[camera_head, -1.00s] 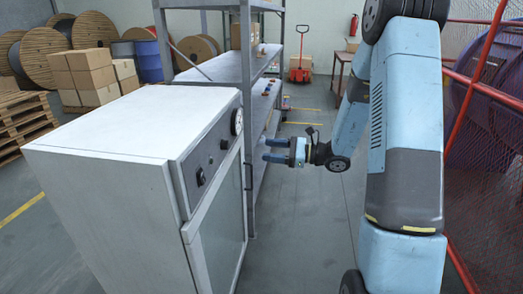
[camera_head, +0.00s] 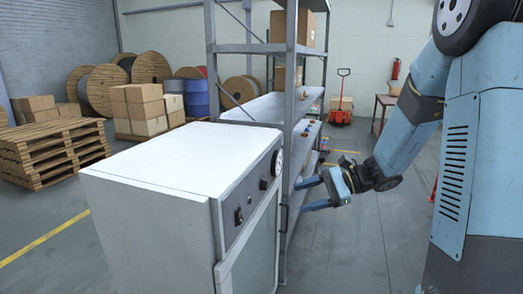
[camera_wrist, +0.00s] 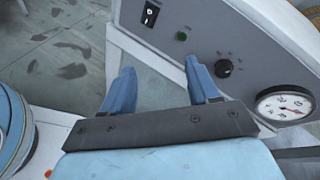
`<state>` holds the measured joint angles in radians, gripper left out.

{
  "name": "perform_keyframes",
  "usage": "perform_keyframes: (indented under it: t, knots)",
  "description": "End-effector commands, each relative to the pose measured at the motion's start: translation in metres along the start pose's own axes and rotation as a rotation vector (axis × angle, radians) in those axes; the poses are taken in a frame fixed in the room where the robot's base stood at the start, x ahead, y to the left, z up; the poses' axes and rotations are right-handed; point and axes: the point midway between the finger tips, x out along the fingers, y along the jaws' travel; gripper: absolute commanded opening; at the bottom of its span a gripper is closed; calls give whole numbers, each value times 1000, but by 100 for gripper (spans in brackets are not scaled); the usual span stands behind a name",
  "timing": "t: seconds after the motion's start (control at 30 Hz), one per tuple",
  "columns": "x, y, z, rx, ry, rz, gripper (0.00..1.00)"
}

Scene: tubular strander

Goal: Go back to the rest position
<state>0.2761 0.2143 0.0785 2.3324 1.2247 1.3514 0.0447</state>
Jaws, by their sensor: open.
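My gripper (camera_head: 311,191) is open and empty in the head view. It points left, in front of the shelf rack and just right of the grey cabinet (camera_head: 165,165). My pale blue arm comes down from the upper right to it. In the wrist view, the two blue fingers of my gripper (camera_wrist: 160,85) stand apart with nothing between them. Beyond them is the cabinet's control panel (camera_wrist: 225,35) with a black switch, a green button, a black knob (camera_wrist: 225,68) and a round gauge (camera_wrist: 285,104). I cannot tell the exact gap to the panel.
The metal shelf rack (camera_head: 292,60) stands directly behind the cabinet. Wooden pallets (camera_head: 55,150), cartons (camera_head: 138,108) and cable drums (camera_head: 97,88) are at the back left. A red pallet jack (camera_head: 341,100) and a table (camera_head: 384,105) are at the back. Grey floor (camera_head: 350,235) is clear right of the cabinet.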

Motion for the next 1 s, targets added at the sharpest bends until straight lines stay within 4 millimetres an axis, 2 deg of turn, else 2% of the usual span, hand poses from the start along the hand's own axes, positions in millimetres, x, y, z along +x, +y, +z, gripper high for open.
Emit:
perform_keyframes:
  t: [0.03,0.2,0.47,0.7,1.0]
  knots:
    - [0,6,12,-45,28,42,60]
    - [-6,30,41,-187,127,187,60]
    - [-24,65,75,-414,295,389,60]
    - [-50,92,99,-627,467,554,60]
    - [-92,115,127,-898,702,728,60]
